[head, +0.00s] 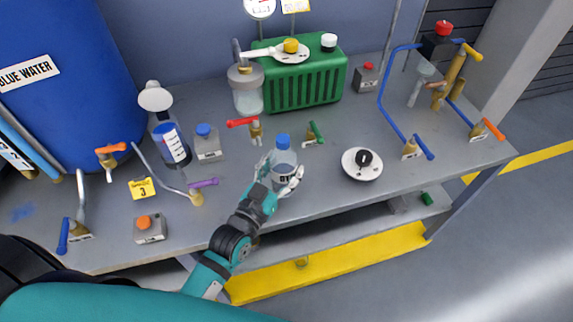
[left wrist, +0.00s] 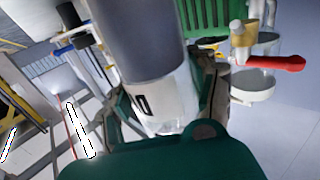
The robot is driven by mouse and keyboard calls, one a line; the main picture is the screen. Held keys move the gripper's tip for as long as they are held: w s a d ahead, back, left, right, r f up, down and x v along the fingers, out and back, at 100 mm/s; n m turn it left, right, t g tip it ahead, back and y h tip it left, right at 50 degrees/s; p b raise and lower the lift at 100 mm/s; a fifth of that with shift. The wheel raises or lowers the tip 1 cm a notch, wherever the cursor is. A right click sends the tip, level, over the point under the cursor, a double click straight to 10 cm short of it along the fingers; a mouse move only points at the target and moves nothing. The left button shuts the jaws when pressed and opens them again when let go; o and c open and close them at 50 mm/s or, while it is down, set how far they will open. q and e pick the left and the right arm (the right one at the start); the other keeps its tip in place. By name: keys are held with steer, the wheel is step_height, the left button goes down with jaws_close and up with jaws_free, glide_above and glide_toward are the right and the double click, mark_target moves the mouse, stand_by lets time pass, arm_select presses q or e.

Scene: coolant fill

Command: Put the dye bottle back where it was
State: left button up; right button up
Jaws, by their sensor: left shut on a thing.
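A clear bottle with a blue cap (head: 284,158), which I take for the dye bottle, stands upright near the front edge of the bench. Its dark print is too small to read. My left gripper (head: 279,179) is shut around its lower body. I cannot tell whether its base touches the bench. In the left wrist view the bottle (left wrist: 150,65) fills the middle, greyish and translucent with a paler lower part, between the fingers (left wrist: 165,110). My right gripper is not in view.
A red-handled valve (head: 243,122) and a green-handled valve (head: 316,131) stand just behind the bottle. A white dish with a black knob (head: 362,164) is to the right. Bare bench (head: 325,175) lies between bottle and dish.

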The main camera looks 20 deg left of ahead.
arm_select(q)
steer(key=shift+w, duration=1.35)
step_height(320, 180, down, 3)
steer(key=shift+w+f+p, duration=0.15)
steer(key=shift+p, duration=0.15)
steer(key=shift+a+f, duration=0.1)
steer(key=shift+f, duration=0.25)
steer(key=o, duration=1.6)
